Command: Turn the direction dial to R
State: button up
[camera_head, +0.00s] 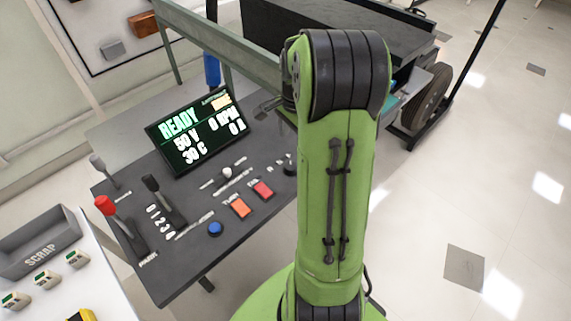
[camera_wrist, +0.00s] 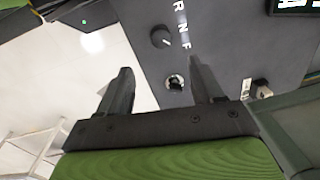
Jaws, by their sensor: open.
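The direction dial (camera_wrist: 160,37) is a dark round knob on the grey panel, beside the white letters R, N and F in the wrist view. In the head view a dark knob (camera_head: 290,168) at the panel's right edge, partly behind my arm, appears to be this dial. My gripper (camera_wrist: 158,72) is open and empty. Its two dark fingers point towards the panel, with the dial beyond and between the fingertips, apart from them. In the head view my green arm hides most of the gripper.
A round socket-like part (camera_wrist: 175,82) lies between the fingers in the wrist view. The control panel (camera_head: 185,255) carries a READY display (camera_head: 195,130), a red-topped lever (camera_head: 105,206), a blue button (camera_head: 215,228) and orange and red switches. A scrap bin (camera_head: 40,245) stands at left.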

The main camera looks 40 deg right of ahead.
aim_at(291, 166)
jog(key=f+b, duration=0.1)
jog(key=f, duration=0.3)
jog(key=f+b, duration=0.1)
jog(key=f, duration=0.3)
jog(key=f+b, duration=0.1)
jog(key=f, duration=0.3)
jog(key=shift+w, duration=0.4)
jog(key=c, duration=1.1)
jog(key=shift+o, duration=0.2)
